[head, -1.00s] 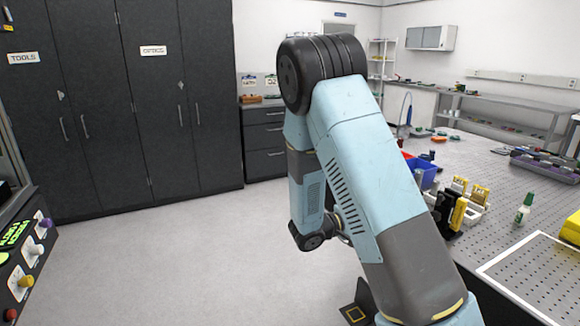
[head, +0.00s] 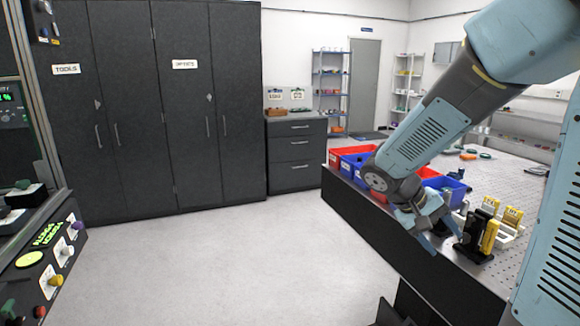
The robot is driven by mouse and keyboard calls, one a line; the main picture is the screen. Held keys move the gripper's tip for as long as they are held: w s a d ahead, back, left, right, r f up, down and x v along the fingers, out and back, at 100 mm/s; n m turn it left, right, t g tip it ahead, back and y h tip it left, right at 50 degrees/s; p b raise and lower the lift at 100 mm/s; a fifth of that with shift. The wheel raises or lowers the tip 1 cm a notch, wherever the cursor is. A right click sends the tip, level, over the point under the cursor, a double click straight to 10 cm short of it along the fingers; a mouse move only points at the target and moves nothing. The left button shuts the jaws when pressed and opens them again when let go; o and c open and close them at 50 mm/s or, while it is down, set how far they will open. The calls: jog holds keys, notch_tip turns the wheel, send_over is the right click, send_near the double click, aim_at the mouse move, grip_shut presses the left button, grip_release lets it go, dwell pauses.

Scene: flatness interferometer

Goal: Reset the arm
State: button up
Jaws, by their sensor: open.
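My arm shows large at the right of the head view, its upper links cut off by the picture's edge. The forearm slants down to the left over the near edge of the perforated table (head: 400,246). My gripper (head: 441,241) is at its lower end, pointing down, by the table's front edge and just left of a black and yellow holder (head: 480,236). The jaws are open, and I see nothing between them. Whether a finger touches the table or the holder, I cannot tell.
Red bins and a blue bin (head: 355,163) stand at the table's far left corner, partly behind my arm. Dark cabinets (head: 160,110) and a drawer unit (head: 296,155) line the back. A control panel (head: 45,255) is at the left. The floor (head: 230,260) between is clear.

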jog(key=s+a+r+t+y, duration=0.6)
jog(key=s+a+r+y, duration=0.2)
jog(key=s+a+r, duration=0.1)
jog(key=shift+s+r+t, duration=0.4)
jog(key=shift+s+r, duration=0.35)
jog(key=shift+s, duration=0.3)
jog(key=shift+a, duration=0.1)
